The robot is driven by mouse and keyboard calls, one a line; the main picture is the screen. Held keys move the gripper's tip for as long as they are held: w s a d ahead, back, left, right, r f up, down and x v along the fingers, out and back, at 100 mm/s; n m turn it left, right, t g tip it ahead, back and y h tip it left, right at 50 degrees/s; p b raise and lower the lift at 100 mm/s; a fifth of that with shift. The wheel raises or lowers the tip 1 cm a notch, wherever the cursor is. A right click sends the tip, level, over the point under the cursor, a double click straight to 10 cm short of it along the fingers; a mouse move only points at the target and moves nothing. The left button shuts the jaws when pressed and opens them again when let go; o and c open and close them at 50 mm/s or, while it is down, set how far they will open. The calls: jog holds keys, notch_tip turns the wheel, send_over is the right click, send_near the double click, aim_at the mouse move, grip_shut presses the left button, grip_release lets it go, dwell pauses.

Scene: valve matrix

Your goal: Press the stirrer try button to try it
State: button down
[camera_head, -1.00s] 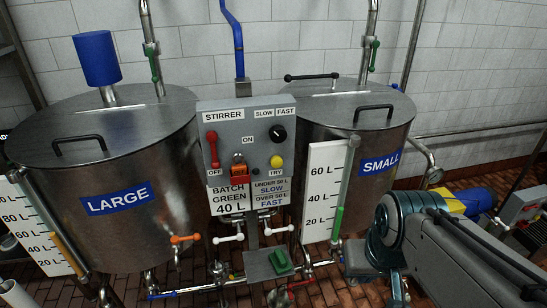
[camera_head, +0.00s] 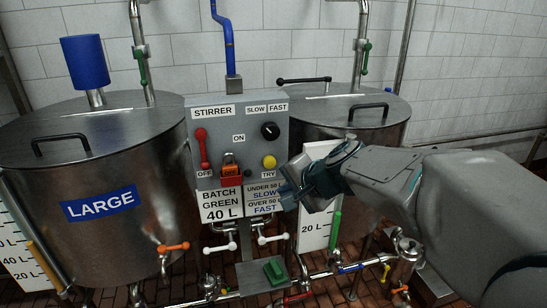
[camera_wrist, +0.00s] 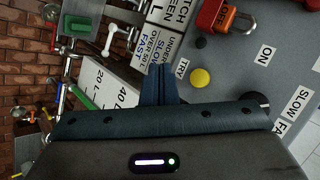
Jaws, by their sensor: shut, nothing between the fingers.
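The yellow TRY button (camera_head: 269,162) sits at the lower right of the grey STIRRER panel (camera_head: 215,130), above its TRY label. It also shows in the wrist view (camera_wrist: 200,78), uncovered. My gripper (camera_head: 287,190) is shut and empty. It is just right of and below the button in the head view, over the edge of the label plate. In the wrist view the closed fingertips (camera_wrist: 160,72) are left of the button, beside the TRY label, and not over the button. The exact gap to the panel cannot be told.
A black SLOW/FAST knob (camera_head: 270,130) is above the button. A red lever (camera_head: 202,148) and an orange padlock (camera_head: 231,169) are to its left. The LARGE tank (camera_head: 95,160) stands left; the SMALL tank (camera_head: 350,110) is behind my arm. White level boards (camera_head: 312,225) stand below.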

jog(key=shift+w, duration=0.2)
jog(key=p, duration=0.3)
send_near(268, 168)
jog(key=shift+s+f+x, duration=0.15)
jog(key=shift+x, duration=0.7)
jog(key=shift+s+f+x, duration=0.15)
jog(key=shift+x, duration=0.75)
jog(key=shift+s+f+x, duration=0.1)
jog(key=shift+s+x, duration=0.05)
jog(key=shift+x, duration=0.7)
jog(key=shift+w, duration=0.1)
jog(key=shift+w+a, duration=0.1)
jog(key=shift+w, duration=0.2)
jog(key=shift+w+a, duration=0.15)
jog(key=shift+w, duration=0.3)
dwell(0.5)
jog(key=shift+s, duration=0.1)
jog(key=shift+s+d+b, duration=0.3)
jog(key=shift+s+b, duration=0.05)
jog(key=shift+s, duration=0.4)
jog(key=shift+s, duration=0.1)
